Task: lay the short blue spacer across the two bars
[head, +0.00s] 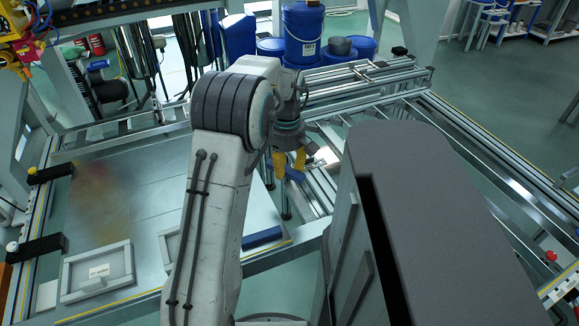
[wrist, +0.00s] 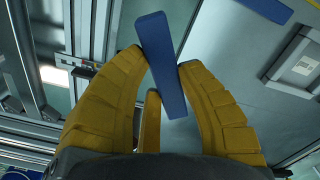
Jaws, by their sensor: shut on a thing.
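My gripper (head: 288,162) has yellow fingers and hangs over the edge between the panel and the open metal frame. It is shut on a short blue spacer (head: 295,174). In the wrist view the spacer (wrist: 165,75) is pinched between the fingertips and sticks out beyond them, slightly tilted. A second blue bar (head: 262,237) lies at the panel's front right edge and shows in part in the wrist view (wrist: 268,7). Several metal bars (head: 318,192) run below and right of my gripper; I cannot tell which two the task names. The spacer appears clear of them.
The grey panel (head: 120,205) is mostly bare. Two black blocks (head: 50,173) (head: 36,247) sit at its left edge. A pale framed plate (head: 97,272) lies at its front. Blue drums (head: 303,32) stand behind the frame. My arm and body hide part of the scene.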

